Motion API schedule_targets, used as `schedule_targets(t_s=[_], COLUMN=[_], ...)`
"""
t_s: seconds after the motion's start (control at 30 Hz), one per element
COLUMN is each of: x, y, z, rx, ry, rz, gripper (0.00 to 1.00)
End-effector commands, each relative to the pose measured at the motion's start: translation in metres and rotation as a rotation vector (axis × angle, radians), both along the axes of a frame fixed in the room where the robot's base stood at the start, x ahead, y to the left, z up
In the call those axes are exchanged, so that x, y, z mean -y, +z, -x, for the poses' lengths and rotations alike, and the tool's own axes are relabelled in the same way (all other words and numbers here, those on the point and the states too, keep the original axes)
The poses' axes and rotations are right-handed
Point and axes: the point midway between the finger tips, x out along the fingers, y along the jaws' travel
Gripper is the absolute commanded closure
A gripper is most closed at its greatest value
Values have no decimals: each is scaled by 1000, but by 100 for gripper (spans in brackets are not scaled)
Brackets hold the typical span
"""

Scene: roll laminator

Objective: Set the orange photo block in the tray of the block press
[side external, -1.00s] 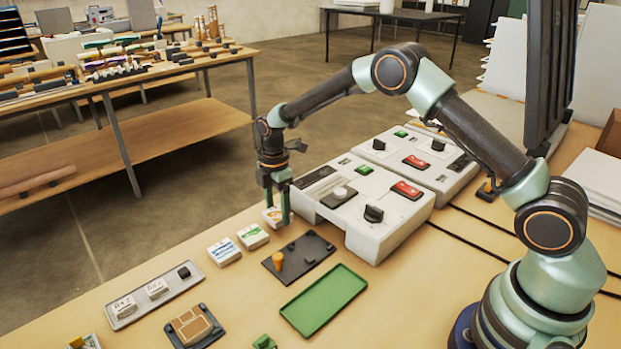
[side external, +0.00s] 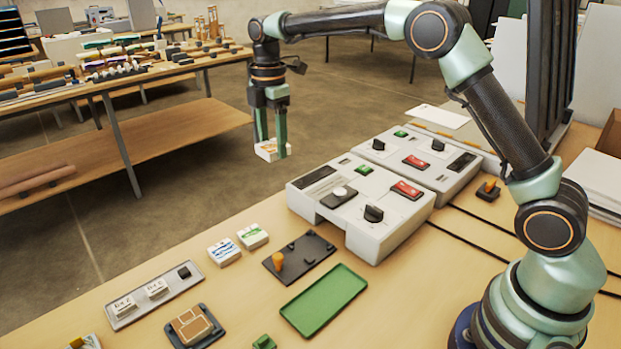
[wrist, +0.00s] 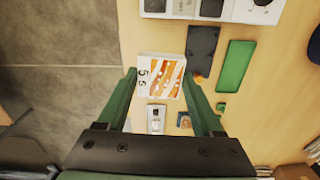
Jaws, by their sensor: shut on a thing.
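The orange photo block (side external: 266,151) is a small white block; in the wrist view (wrist: 165,77) its face shows an orange and white picture with "5" marks at one edge. My gripper (side external: 271,148) is shut on it, with the green fingers on either side. The block hangs in the air, well above the table, left of the front white machine (side external: 362,209). A dark plate with an orange knob (side external: 297,258) and raised dark pieces lies on the table below. I cannot tell for certain which part is the block press tray.
Two other picture blocks, blue (side external: 224,252) and green (side external: 253,236), lie left of the dark plate. A shallow green tray (side external: 323,300) is at its front right. A grey strip (side external: 152,296) with white blocks lies at the left. A second white machine (side external: 428,160) stands behind.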

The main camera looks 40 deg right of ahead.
Motion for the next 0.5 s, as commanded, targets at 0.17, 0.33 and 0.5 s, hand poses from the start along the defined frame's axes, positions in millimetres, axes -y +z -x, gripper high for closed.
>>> schedule_targets(t_s=[0.17,0.33,0.5], x=[0,0,-1], y=[1,0,-11], z=[0,0,6], rx=[1,1,-1], ry=[0,0,5], rz=[0,0,0], gripper=[89,89,89])
